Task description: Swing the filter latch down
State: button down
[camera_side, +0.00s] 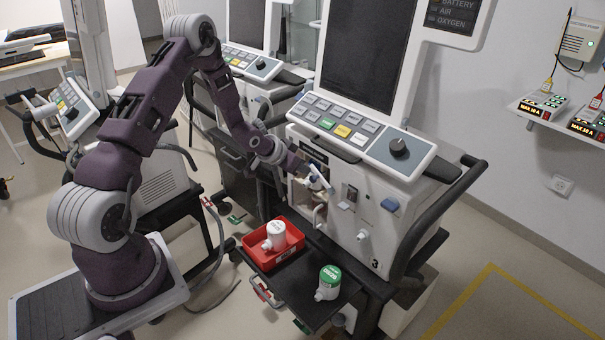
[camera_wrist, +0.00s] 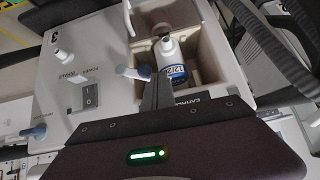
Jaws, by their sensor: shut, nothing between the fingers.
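The filter latch appears to be the white lever (camera_side: 319,179) at the upper right of the open compartment on the ventilator's front; it lies slanted, not hanging straight down. In the wrist view the white lever (camera_wrist: 131,72) shows beside my fingers, at the compartment's edge.
A red tray (camera_side: 293,253) with a white canister (camera_side: 275,235) and a green-topped canister (camera_side: 328,283) stand on the dark shelf (camera_side: 300,308) below. The control panel (camera_side: 351,143) overhangs the compartment.

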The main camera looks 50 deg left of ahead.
jog(key=s+a+r, duration=0.3)
jog(key=s+r, duration=0.4)
jog(key=r, duration=0.1)
jog(key=shift+a, duration=0.4)
jog(key=shift+s, duration=0.1)
